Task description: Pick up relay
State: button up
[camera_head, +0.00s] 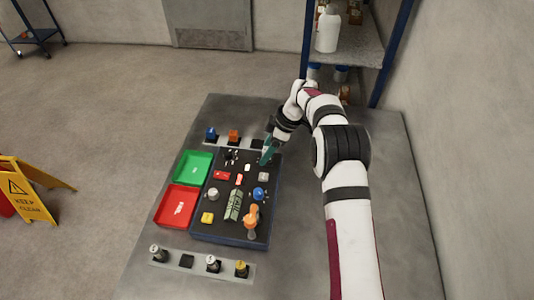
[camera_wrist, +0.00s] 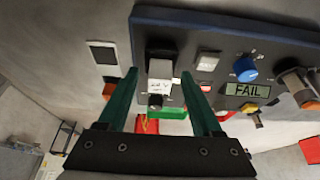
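A dark block with a white label, which looks like the relay (camera_wrist: 160,82), stands on the dark test panel (camera_wrist: 225,25) in the wrist view. My gripper (camera_wrist: 159,72) has its two teal fingers apart, one on each side of this block, with a visible gap on both sides. In the head view my gripper (camera_head: 266,157) is over the back right corner of the panel (camera_head: 228,238), and I cannot make out the block between the fingers there. The panel's display (camera_wrist: 247,89) reads FAIL.
A green tray (camera_head: 194,167) and a red tray (camera_head: 178,206) lie left of the panel. A blue block (camera_head: 211,133) and an orange block (camera_head: 233,136) stand on the back strip. An orange-handled lever (camera_head: 251,218) rises at the panel's front right. A shelf stands behind the table.

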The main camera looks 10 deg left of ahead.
grip_shut()
